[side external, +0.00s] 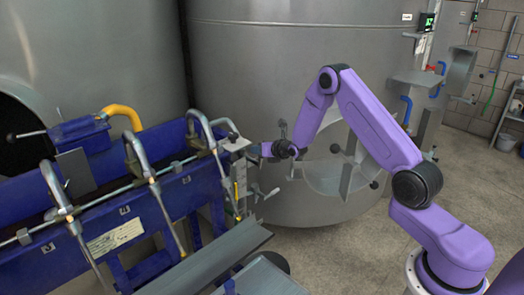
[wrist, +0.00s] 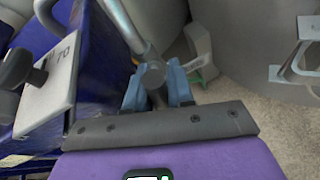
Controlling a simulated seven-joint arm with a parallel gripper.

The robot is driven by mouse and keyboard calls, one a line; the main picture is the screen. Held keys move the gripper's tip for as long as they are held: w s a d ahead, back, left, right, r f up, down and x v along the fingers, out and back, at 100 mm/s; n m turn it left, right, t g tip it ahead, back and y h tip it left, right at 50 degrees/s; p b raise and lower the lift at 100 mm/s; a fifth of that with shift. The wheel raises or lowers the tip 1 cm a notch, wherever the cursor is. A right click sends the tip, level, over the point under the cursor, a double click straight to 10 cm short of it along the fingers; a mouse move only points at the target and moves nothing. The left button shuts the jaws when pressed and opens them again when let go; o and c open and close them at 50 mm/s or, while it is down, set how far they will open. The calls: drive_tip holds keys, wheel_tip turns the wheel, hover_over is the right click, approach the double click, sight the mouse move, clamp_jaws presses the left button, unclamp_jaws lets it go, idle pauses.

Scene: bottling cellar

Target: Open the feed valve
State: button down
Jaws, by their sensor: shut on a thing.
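My gripper (wrist: 157,88) has its two blue fingers shut on a grey round-ended handle (wrist: 153,74), seen between the fingertips in the wrist view. This looks like the feed valve's handle, though the valve body is mostly hidden and its marking cannot be read. In the side view my gripper (side external: 257,151) reaches in from the right to the right end of the blue filling machine (side external: 165,199), beside a small pale box (side external: 234,146). The handle is too small there to tell its angle.
A pale plate (wrist: 50,88) with a dark knob (wrist: 17,68) lies left of my gripper. Bent metal tubes (side external: 137,155) rise along the machine. A large steel tank (side external: 240,75) stands behind, its round hatch (side external: 335,175) open near my arm. Bare floor (side external: 330,247) lies in front.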

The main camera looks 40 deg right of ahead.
drive_tip(key=shift+a+r+n+h, duration=0.1)
drive_tip(key=shift+a+n+h, duration=0.2)
drive_tip(key=shift+n, duration=0.1)
idle(0.4)
drive_tip(key=c, duration=1.1)
unclamp_jaws()
drive_tip(key=shift+s+a, duration=0.1)
drive_tip(key=v, duration=1.2)
